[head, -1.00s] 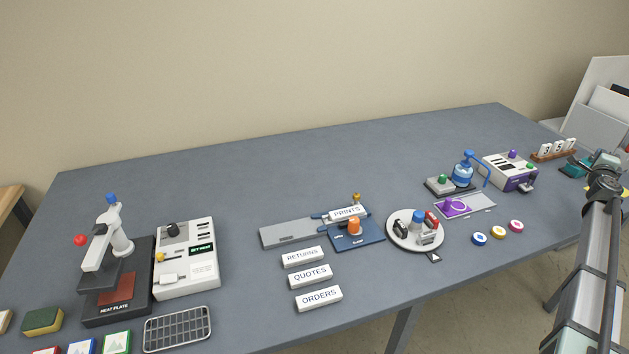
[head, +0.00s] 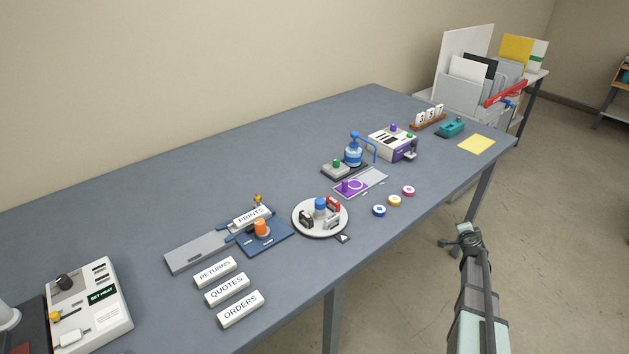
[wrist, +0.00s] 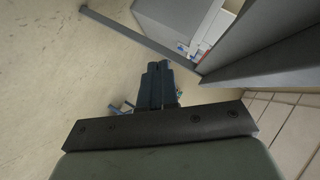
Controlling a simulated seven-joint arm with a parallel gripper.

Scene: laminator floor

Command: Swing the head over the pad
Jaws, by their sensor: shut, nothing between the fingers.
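The heat press is mostly cut off at the left edge of the head view.
The white SET HEAT control box (head: 92,305) stands beside the press. A yellow sheet (head: 476,144) lies at the right end. The back of the table is clear.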

